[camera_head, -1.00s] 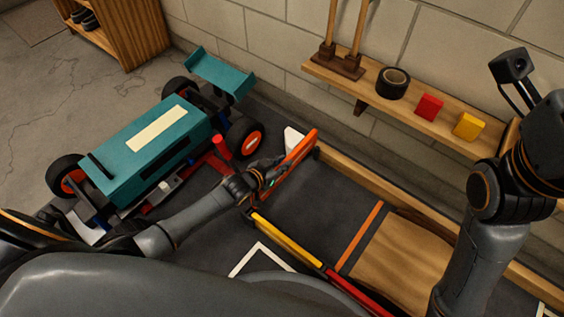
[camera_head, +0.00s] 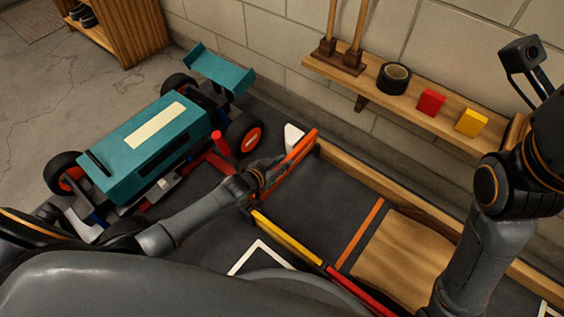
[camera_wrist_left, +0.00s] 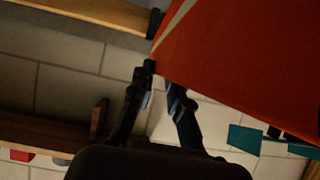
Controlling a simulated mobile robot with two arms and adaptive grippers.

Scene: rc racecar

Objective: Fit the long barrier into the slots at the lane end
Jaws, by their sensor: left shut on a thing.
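The long barrier (camera_head: 297,158) is an orange panel with a pale stripe, standing on edge at the near-left end of the lane. Its far end is by the dark post (camera_head: 316,149) on the wooden rail; I cannot tell whether it sits in a slot. My left gripper (camera_head: 270,172) is shut on the barrier and hides part of its near side. In the left wrist view the barrier (camera_wrist_left: 240,55) fills the upper right, above the gripper fingers (camera_wrist_left: 163,78). Another dark end (camera_head: 252,212) shows at the yellow rail. My right arm is at the right; its gripper is out of frame.
The lane has a wooden rail (camera_head: 390,192) by the wall, a yellow and red rail (camera_head: 290,240) and a wooden ramp (camera_head: 405,255). A teal racecar (camera_head: 155,150) stands left. A shelf (camera_head: 375,75) holds black tape (camera_head: 394,77), a red block (camera_head: 430,102) and a yellow block (camera_head: 471,122).

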